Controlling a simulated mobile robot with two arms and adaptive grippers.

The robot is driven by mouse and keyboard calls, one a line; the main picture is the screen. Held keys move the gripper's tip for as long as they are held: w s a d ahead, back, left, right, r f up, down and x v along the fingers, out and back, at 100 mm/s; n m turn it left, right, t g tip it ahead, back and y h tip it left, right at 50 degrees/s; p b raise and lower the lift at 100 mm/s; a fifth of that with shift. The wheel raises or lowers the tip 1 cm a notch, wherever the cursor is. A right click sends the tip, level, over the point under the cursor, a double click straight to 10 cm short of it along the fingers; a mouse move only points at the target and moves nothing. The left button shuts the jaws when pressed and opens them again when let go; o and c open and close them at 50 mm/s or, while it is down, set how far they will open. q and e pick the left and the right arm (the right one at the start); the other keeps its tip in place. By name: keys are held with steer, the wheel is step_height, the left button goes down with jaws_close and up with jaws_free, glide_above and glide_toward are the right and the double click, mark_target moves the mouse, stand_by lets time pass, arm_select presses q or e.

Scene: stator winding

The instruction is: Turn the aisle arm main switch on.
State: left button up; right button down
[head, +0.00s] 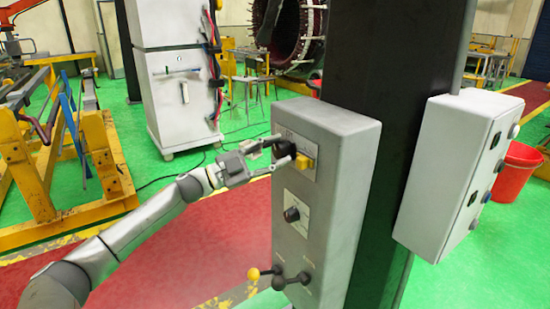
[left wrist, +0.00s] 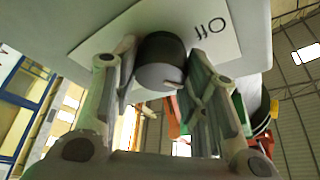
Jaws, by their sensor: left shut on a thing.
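A tall grey control box (head: 345,190) is mounted on a dark column. In the left wrist view the knob (left wrist: 160,62) sits between the fingers of the gripper (left wrist: 161,80). A white label (left wrist: 213,40) behind it shows the word "Off", upside down. The knob's pointer direction is hard to tell. My right gripper is not in view.
Lower on the box are a second black knob (head: 291,215) and levers, one with a yellow ball (head: 253,274). A white button box (head: 455,170) is on the column's right side. A white cabinet (head: 180,90) and yellow frames (head: 55,160) stand behind on green floor.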

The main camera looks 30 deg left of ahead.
arm_select(q)
steer(key=m+g, duration=0.1)
steer(key=m, duration=0.3)
steer(key=shift+g, duration=0.4)
steer(key=shift+m+g, duration=0.5)
steer(key=shift+m, duration=1.3)
steer(key=o, duration=1)
steer(key=r+v, duration=0.1)
steer(key=v, duration=1.1)
steer(key=shift+f, duration=0.4)
